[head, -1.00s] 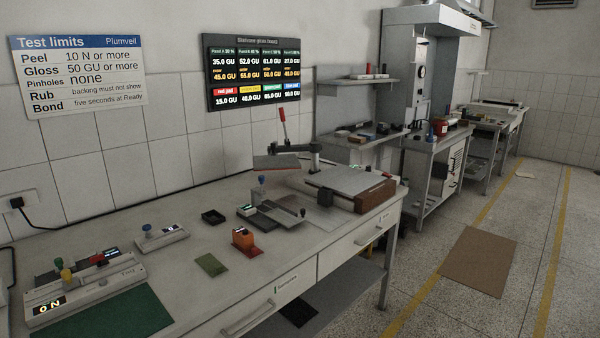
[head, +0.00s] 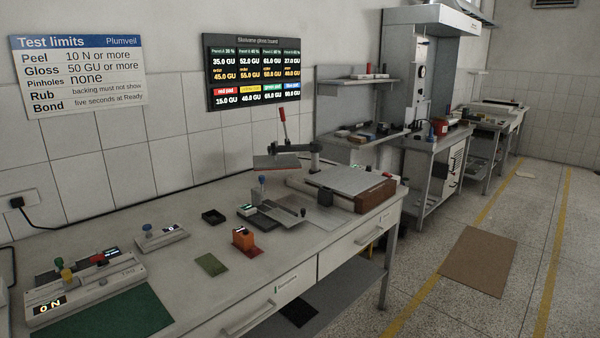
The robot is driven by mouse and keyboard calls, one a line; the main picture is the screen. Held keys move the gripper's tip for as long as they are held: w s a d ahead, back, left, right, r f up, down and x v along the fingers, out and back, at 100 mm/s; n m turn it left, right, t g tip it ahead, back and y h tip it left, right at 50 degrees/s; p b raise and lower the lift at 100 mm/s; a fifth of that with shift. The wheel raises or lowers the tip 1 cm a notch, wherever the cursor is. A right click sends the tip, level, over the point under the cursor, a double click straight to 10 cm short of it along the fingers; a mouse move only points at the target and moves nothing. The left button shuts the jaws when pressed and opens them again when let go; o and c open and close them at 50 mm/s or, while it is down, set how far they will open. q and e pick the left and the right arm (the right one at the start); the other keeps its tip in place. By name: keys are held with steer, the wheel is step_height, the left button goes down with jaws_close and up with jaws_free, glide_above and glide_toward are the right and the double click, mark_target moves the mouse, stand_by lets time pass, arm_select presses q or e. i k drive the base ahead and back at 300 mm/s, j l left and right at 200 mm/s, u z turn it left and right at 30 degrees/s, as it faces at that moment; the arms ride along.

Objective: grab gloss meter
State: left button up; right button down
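A small orange device (head: 243,238) stands upright on a red pad (head: 250,252) on the workbench. It has a lit face at its top and looks like the gloss meter, though I cannot read a label on it. Nothing touches it from above. Neither of my grippers shows in the head view.
On the bench (head: 205,290), a green-grey pad (head: 211,264) lies left of the device and a black tray (head: 213,217) behind it. A lever press (head: 290,155) and grey plate (head: 343,179) stand at the right. Instruments (head: 85,285) and a green mat (head: 105,318) are at front left.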

mark_target(246, 242)
steer(key=i+j+u, duration=0.1)
steer(key=i+j, duration=0.7)
steer(key=j, duration=0.15)
